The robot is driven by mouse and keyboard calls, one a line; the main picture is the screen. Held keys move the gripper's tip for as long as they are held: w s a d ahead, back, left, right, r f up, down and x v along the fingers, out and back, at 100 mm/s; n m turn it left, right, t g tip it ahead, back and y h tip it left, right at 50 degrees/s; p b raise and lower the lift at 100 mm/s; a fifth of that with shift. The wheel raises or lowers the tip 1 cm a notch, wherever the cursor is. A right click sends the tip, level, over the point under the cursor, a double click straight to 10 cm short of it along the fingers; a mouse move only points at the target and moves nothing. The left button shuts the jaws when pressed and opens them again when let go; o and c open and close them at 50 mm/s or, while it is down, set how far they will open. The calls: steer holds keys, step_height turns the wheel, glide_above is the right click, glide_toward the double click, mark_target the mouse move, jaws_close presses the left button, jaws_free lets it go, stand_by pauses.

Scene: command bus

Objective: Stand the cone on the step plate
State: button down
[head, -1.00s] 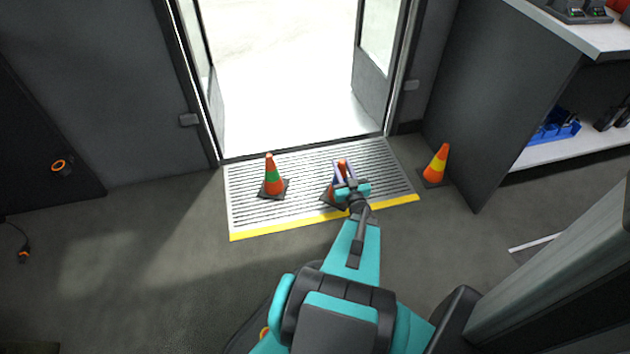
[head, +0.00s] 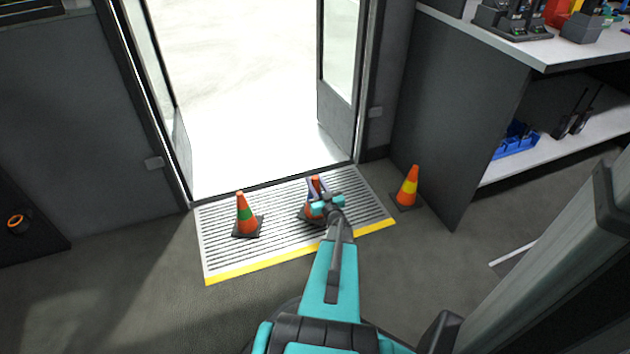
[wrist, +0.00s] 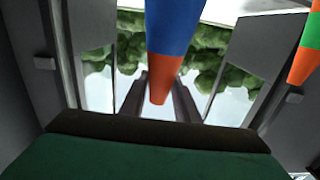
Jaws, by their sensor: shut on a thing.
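The held cone (head: 311,211) is orange with a blue band and a dark square base. It is upright over the right half of the step plate (head: 275,253), a ribbed grey plate with a yellow front edge at the doorway. My gripper (head: 316,189) is shut on the cone near its top. In the wrist view the held cone (wrist: 173,35) shows its blue band and orange tip between my fingers. I cannot tell whether its base touches the plate. A green-banded cone (head: 243,210) stands on the plate's left half.
A yellow-banded cone (head: 408,188) stands on the floor right of the plate, near a grey cabinet (head: 460,120). The open doorway (head: 250,90) lies behind the plate. An orange ring (head: 17,222) shows at the far left. Floor in front of the plate is clear.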

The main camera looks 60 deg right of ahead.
steer(key=w+d+b, duration=0.1)
steer(key=w+d, duration=0.2)
steer(key=d, duration=0.3)
steer(key=shift+w+d+f+b, duration=0.15)
steer(key=shift+w+f+b, duration=0.15)
steer(key=shift+b, duration=0.1)
steer(key=shift+f+b, duration=1.05)
steer(key=shift+f, duration=0.85)
steer(key=c, duration=1.4)
jaws_free()
steer(key=shift+o, duration=0.2)
steer(key=p+v, duration=0.3)
steer(key=v, duration=0.9)
